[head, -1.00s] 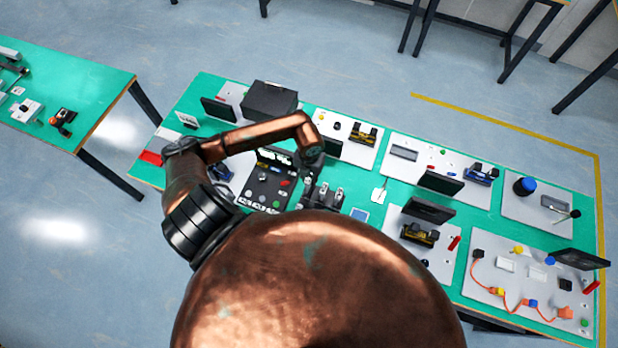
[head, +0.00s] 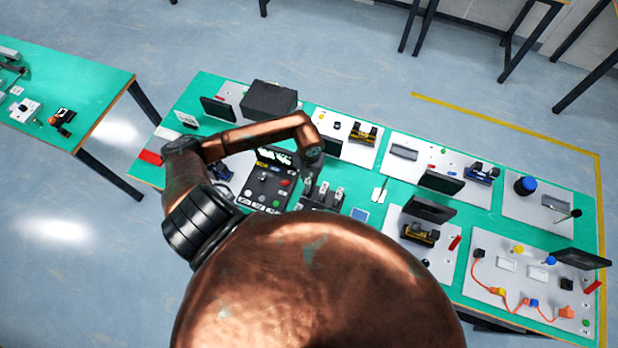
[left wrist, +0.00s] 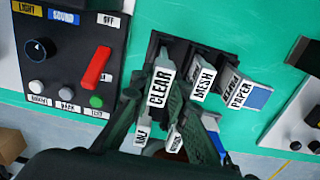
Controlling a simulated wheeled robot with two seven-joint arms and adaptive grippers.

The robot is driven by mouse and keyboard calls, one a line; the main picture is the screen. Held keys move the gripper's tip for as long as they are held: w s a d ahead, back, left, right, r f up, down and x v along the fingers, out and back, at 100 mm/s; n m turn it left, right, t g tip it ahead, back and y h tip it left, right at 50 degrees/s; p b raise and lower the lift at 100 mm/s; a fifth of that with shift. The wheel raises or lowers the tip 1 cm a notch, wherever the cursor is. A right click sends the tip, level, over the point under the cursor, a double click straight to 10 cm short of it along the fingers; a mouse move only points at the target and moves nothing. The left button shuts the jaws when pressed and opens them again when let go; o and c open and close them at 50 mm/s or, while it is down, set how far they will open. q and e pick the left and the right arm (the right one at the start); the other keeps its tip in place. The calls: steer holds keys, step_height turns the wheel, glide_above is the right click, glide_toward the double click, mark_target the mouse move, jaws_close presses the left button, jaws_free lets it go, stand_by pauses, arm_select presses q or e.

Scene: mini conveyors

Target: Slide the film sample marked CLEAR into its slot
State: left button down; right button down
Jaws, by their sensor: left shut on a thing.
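The sample marked CLEAR (left wrist: 160,86) is between the fingers of my left gripper (left wrist: 155,98) in the left wrist view. The gripper is shut on it. It stands at the left end of a row, beside the samples marked MESH (left wrist: 204,82) and PAPER (left wrist: 240,94). A dark rack (left wrist: 180,45) lies behind and around them. Its lower end is hidden, so I cannot tell how deep it sits. Small tags show below, partly covered by the fingers. In the head view my left gripper (head: 308,182) is small and dark at the row's left end. My right gripper is out of view.
A black control panel (left wrist: 75,60) with a red lever (left wrist: 97,67), a knob and several buttons stands close left of the gripper. A black device (left wrist: 305,105) is at the right. Green table (left wrist: 272,70) shows between. My copper-coloured body covers the head view's lower middle.

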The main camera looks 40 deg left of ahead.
arm_select(q)
steer(key=shift+f+b, duration=1.3)
steer(key=shift+f, duration=0.4)
steer(key=c, duration=1.8)
jaws_free()
step_height(320, 180, up, 12)
